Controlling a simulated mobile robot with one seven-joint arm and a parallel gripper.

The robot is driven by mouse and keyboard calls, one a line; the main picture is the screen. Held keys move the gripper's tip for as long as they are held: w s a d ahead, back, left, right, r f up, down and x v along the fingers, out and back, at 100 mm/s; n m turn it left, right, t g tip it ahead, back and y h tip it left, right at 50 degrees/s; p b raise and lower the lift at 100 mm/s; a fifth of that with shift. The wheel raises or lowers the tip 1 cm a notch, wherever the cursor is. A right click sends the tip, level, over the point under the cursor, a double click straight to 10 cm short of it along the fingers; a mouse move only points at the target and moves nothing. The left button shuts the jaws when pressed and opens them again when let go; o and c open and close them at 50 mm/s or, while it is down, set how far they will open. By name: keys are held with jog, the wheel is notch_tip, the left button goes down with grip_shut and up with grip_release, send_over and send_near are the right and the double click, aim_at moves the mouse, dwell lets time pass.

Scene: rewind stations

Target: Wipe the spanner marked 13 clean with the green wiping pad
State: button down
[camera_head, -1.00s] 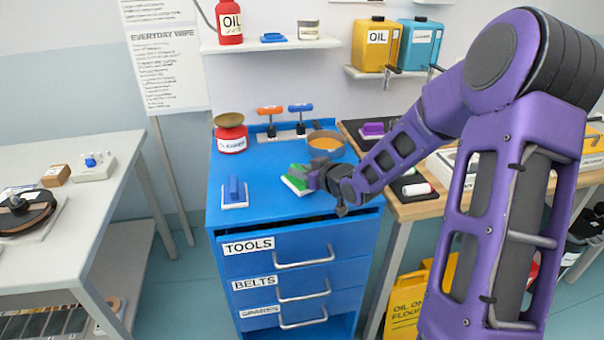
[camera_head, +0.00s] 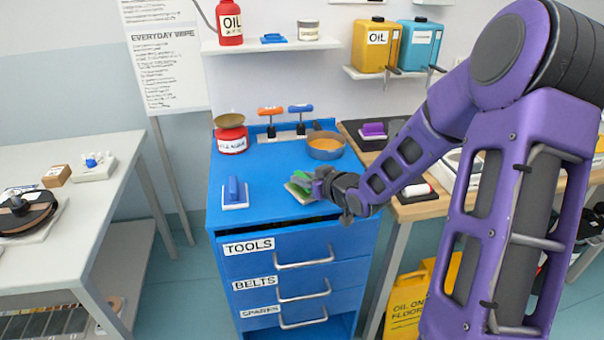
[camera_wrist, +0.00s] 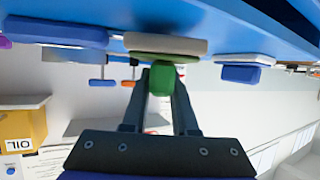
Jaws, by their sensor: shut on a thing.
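The green wiping pad (camera_head: 303,181) is over the top of the blue cabinet, at its front right, above a pale slab (camera_head: 297,194). My gripper (camera_head: 316,185) is at its right side. In the wrist view my gripper (camera_wrist: 162,88) is shut on the pad's green grip (camera_wrist: 160,79), with one finger on each side. The pale slab (camera_wrist: 167,43) lies against or very close to the pad's green layer; I cannot tell whether they touch. I cannot make out a spanner marked 13 in either view.
A blue pad on a white base (camera_head: 234,193) stands to the left on the cabinet (camera_head: 260,180). A dark gap shows above the TOOLS drawer (camera_head: 290,252).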

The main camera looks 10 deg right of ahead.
jog(key=shift+s, duration=0.2)
notch_tip(320, 180, up, 7)
jog(key=p, duration=0.6)
jog(key=shift+r, duration=0.1)
dwell(0.4)
